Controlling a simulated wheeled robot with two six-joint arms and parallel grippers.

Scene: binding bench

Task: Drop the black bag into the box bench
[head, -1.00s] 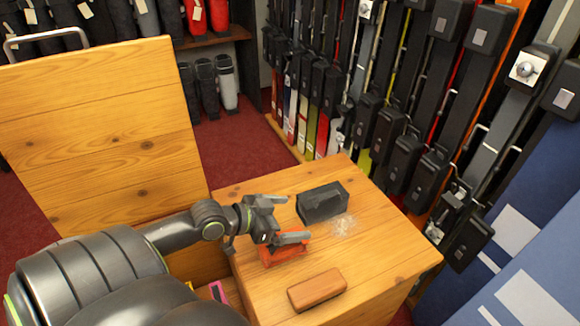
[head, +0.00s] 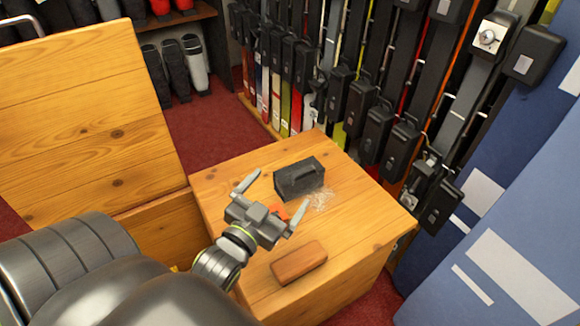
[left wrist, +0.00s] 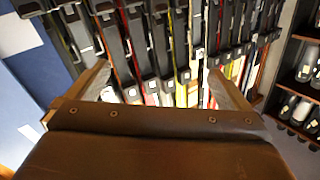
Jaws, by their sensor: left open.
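A black, boxy item with a raised strip on its front, the only thing like a black bag here (head: 299,179), lies on the wooden bench top. The box bench (head: 228,176) is pale knotty wood, with its lid (head: 85,110) raised at the left. My left gripper (head: 281,188) is open and empty above the bench, its fingers spread toward the black item, apparently apart from it. The wrist view shows both fingers (left wrist: 155,85) and a brown riveted surface (left wrist: 150,145) below them; I cannot tell what that surface is. My right gripper is out of view.
An orange-red item (head: 280,211) is partly hidden behind my left gripper. A brown block (head: 299,263) lies at the bench's near side. Pale shavings (head: 321,199) lie beside the black item. Skis (head: 290,80) stand behind, blue panels (head: 510,220) at right.

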